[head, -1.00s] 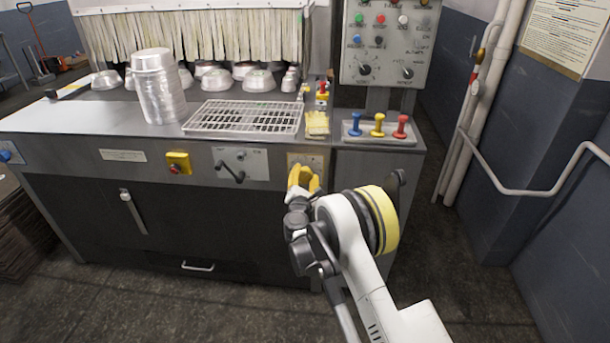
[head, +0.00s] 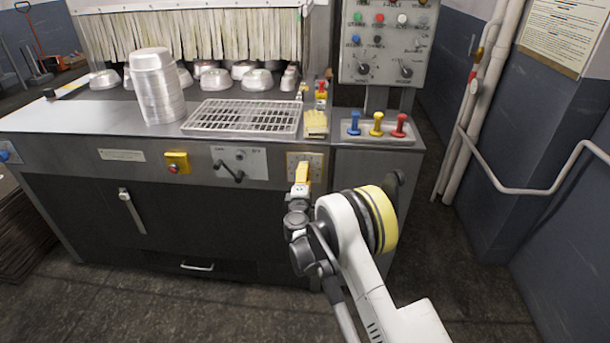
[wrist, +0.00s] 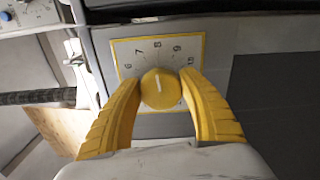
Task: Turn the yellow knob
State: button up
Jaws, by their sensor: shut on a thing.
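The yellow knob (wrist: 161,89) is round with a white pointer line. It sits on a white dial plate (wrist: 130,50) with a yellow border and printed numbers, among them 7, 8 and 9. The pointer is near the 8 in the wrist view. My gripper (wrist: 160,92) has its two yellow fingers on either side of the knob, shut on it. In the head view my gripper (head: 302,170) is at the machine's front panel, in front of the dial plate (head: 318,160). The knob itself is hidden there behind the fingers.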

jog(key=shift+m, duration=0.6)
jog(key=o, duration=1.2)
jog(key=s, duration=1.2)
jog(key=shift+a, duration=0.2)
